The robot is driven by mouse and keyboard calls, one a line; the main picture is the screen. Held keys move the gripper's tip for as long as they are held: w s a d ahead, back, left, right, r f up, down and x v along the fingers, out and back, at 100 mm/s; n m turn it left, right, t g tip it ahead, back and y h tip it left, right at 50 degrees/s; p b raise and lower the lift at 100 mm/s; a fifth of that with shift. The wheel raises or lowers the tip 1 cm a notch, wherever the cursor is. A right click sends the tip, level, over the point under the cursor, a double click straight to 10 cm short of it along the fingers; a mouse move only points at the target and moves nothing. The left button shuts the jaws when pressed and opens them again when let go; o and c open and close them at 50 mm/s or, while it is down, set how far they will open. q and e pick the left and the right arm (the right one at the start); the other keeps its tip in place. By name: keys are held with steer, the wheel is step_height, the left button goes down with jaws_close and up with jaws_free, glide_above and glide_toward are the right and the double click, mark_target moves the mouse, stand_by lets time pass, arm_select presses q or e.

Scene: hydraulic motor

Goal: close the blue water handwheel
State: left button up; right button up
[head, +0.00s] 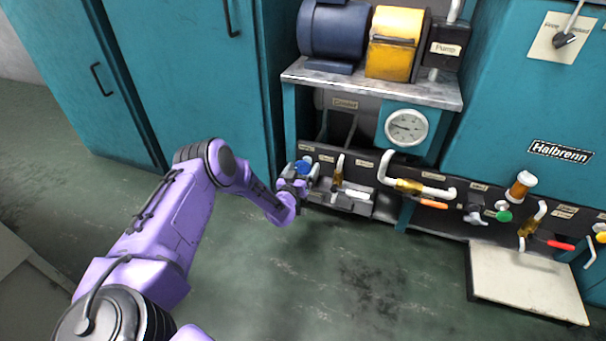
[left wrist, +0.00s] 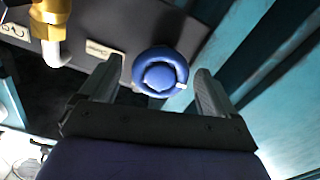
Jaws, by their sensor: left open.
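The blue water handwheel (head: 303,167) is a small round blue wheel at the left end of the low dark valve panel. In the left wrist view the handwheel (left wrist: 160,72) is at the upper middle, with a small white mark on its lower right rim. My left gripper (head: 298,179) is at the handwheel in the head view. In the left wrist view its two fingers (left wrist: 160,88) are open, one on each side of the wheel, with a gap on both sides. Whether the fingertips reach its depth I cannot tell. My right gripper is not in view.
A brass fitting with a white pipe (left wrist: 49,28) is left of the wheel. The panel also carries a green knob (head: 504,215), an orange lever (head: 434,204) and a red lever (head: 561,245). A teal cabinet (head: 190,80) stands close on the left.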

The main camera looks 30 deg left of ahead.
arm_select(q)
steer(key=shift+w+a, duration=0.2)
steer(key=shift+w, duration=0.4)
steer(key=c, duration=1)
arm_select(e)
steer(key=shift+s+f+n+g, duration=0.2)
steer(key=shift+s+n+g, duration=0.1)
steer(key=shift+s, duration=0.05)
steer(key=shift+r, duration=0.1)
